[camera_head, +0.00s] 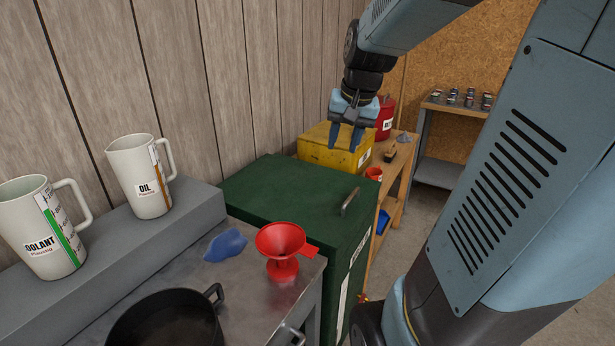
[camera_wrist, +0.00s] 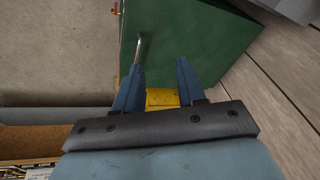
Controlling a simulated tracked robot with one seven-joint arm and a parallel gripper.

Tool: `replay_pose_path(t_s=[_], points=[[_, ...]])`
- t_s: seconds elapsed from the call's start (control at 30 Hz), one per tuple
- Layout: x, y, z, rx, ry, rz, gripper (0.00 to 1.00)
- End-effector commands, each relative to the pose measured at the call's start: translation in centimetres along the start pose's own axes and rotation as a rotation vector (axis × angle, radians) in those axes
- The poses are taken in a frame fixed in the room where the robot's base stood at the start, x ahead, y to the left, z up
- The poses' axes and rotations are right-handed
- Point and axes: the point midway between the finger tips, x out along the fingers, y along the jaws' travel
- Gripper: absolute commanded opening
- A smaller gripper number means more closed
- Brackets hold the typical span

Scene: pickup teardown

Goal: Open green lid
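The green lid (camera_head: 285,197) is the flat top of a green box beside the metal workbench, and it lies shut. A metal bar handle (camera_head: 350,201) sits near its right edge. My gripper (camera_head: 345,146) is open and empty above the yellow box, behind the lid and apart from the handle. In the wrist view, the fingers of my gripper (camera_wrist: 157,82) point toward the green lid (camera_wrist: 190,40). The handle (camera_wrist: 139,48) shows there just beyond the left fingertip.
A red funnel (camera_head: 281,250), a blue cloth (camera_head: 226,245) and a black pot (camera_head: 168,322) are on the metal bench. Two white jugs, the oil one (camera_head: 142,177) and the coolant one (camera_head: 45,228), stand on a grey ledge. A yellow box (camera_head: 334,147) stands behind the lid, near a wooden shelf.

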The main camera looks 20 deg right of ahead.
Motion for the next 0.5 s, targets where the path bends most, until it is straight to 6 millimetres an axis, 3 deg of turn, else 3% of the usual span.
replay_pose_path(t_s=[0.3, 0.5], points=[[6.3, 4.6, -7.2, 0.265, -0.098, 0.014, 0.4], [9.9, 7.7, -10.3, 0.399, -0.141, 0.022, 0.4]])
